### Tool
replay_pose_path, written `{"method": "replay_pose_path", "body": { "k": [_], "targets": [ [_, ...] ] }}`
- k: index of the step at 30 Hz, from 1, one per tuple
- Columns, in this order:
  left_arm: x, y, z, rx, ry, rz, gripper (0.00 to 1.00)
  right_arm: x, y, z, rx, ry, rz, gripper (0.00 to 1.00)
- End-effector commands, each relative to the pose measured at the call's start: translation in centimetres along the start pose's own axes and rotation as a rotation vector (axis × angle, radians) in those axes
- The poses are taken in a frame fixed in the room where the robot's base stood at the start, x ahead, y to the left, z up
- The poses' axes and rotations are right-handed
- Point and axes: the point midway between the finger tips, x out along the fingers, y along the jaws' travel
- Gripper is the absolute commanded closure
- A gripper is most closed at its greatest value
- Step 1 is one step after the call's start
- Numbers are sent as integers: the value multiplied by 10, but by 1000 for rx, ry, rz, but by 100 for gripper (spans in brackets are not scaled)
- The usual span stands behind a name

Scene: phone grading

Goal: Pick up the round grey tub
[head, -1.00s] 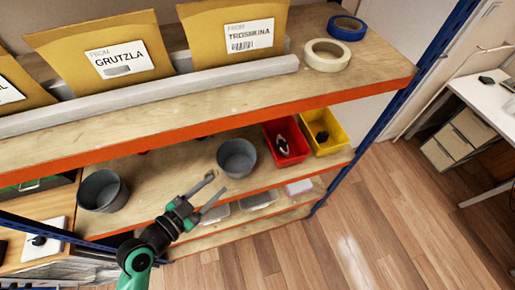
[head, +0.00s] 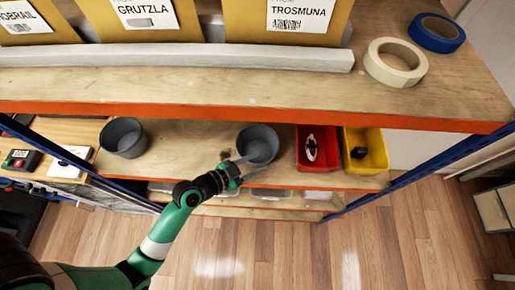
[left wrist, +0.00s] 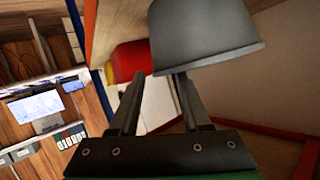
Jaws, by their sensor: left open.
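Two round grey tubs stand on the wooden middle shelf, one at the left (head: 123,138) and one nearer the middle (head: 257,142). My left gripper (head: 248,166) is open, with its fingers at the front of the middle tub. In the left wrist view a grey tub (left wrist: 208,38) fills the top centre, its wide rim towards the fingers. The right finger's tip meets the rim in the picture; I cannot tell whether they touch. The left finger's tip lies beside the tub. My left gripper (left wrist: 158,76) has nothing clamped between its fingers. My right gripper does not show.
A red bin (head: 318,160) and a yellow bin (head: 374,160) stand right of the middle tub, each with a dark item inside. The upper shelf's orange edge (head: 250,112) overhangs the tubs. Cream tape (head: 396,63) and blue tape (head: 437,33) lie above.

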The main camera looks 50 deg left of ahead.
Motion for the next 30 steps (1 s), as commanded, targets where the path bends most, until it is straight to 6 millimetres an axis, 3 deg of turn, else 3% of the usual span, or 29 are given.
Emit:
{"method": "replay_pose_path", "body": {
  "k": [9, 16, 17, 24, 30],
  "targets": [
    [47, 6, -4, 1, 1, 1, 53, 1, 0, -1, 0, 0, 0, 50],
    [50, 6, -4, 1, 1, 0, 53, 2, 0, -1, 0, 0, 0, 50],
    [50, 6, -4, 0, 1, 0, 54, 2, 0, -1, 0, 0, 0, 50],
    [50, 6, -4, 1, 1, 0, 98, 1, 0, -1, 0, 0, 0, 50],
    [50, 6, -4, 1, 1, 0, 100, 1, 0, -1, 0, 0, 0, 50]
  ]
}}
